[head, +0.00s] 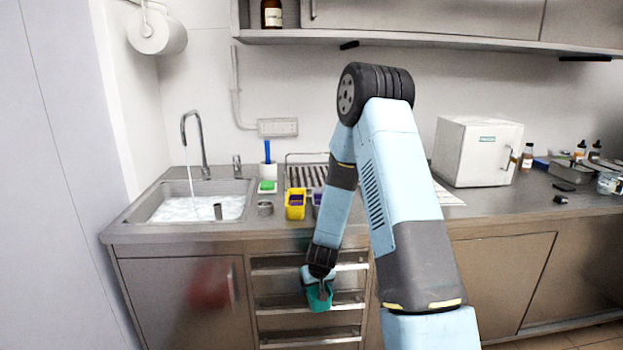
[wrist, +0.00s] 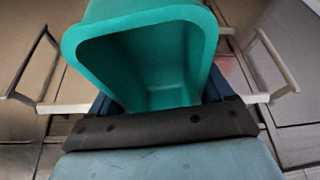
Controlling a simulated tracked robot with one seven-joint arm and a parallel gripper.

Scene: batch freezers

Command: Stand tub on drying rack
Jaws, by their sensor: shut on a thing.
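A teal tub (head: 320,298) is held by my gripper (head: 318,280), low in front of the drawer fronts and below the counter edge in the head view. In the wrist view the tub (wrist: 150,50) fills the upper middle, its open mouth and empty inside showing. My gripper is shut on it; the fingertips are mostly hidden behind the tub. The drying rack (head: 306,174) stands on the counter right of the sink, partly hidden behind my arm. A yellow tub (head: 295,205) with something purple inside stands in front of the rack, with another purple item (head: 317,198) beside it.
The sink (head: 195,205) at the left has running water from its tap (head: 192,150). A green sponge (head: 267,186), a blue-handled brush (head: 267,155) and a small metal cup (head: 265,207) stand between sink and rack. A white box (head: 476,152) stands right of my arm. Drawer handles (head: 310,267) are close to the tub.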

